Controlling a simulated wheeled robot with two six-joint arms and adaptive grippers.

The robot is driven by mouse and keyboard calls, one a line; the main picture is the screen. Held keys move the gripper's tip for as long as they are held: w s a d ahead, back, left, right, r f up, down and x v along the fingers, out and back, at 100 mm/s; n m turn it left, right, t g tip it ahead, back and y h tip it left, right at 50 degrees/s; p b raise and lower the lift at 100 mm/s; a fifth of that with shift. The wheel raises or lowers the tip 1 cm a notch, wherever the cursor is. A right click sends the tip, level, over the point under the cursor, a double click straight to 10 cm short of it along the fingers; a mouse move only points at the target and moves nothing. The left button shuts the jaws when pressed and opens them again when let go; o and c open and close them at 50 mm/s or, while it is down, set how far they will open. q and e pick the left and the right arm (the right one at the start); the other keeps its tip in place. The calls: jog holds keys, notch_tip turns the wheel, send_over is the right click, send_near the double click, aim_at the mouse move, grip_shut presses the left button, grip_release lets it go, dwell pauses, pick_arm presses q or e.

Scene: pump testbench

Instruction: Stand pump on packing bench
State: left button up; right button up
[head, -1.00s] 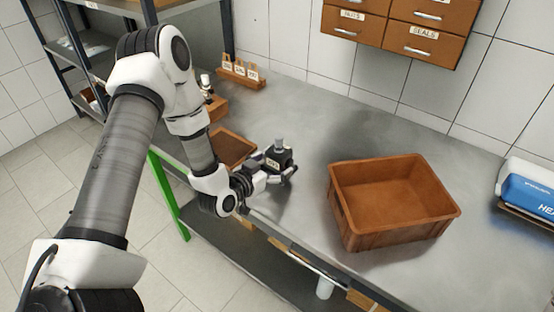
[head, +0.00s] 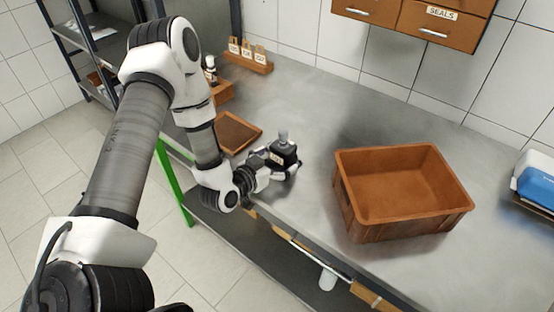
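The pump (head: 285,152) is a small dark block with a grey cylinder on top and a pale label on its side. It is upright over the steel bench (head: 315,115), near the front edge. My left gripper (head: 287,170) reaches in from the left, and its fingers close around the pump's lower body. The fingers hide the pump's base, so I cannot tell whether it touches the bench. My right gripper is not in view.
An empty brown bin (head: 462,212) stands right of the pump. A flat brown tray (head: 240,132) lies to its left. A tag rack (head: 250,62), a small dark-and-grey item (head: 210,70) and a blue-white package (head: 537,187) stand farther off. Bench surface between pump and bin is clear.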

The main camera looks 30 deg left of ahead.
pick_arm(q)
jog(key=shift+r, duration=0.1)
jog(key=shift+s+r, duration=0.1)
jog(key=shift+r, duration=0.15)
jog(key=shift+s, duration=0.35)
jog(key=v, duration=0.8)
jog(key=shift+a+r+p, duration=0.15)
jog(key=shift+p, duration=0.2)
jog(key=p+v, duration=0.2)
jog(key=v, duration=0.1)
jog(key=shift+s+p, duration=0.1)
jog(key=shift+p, duration=0.25)
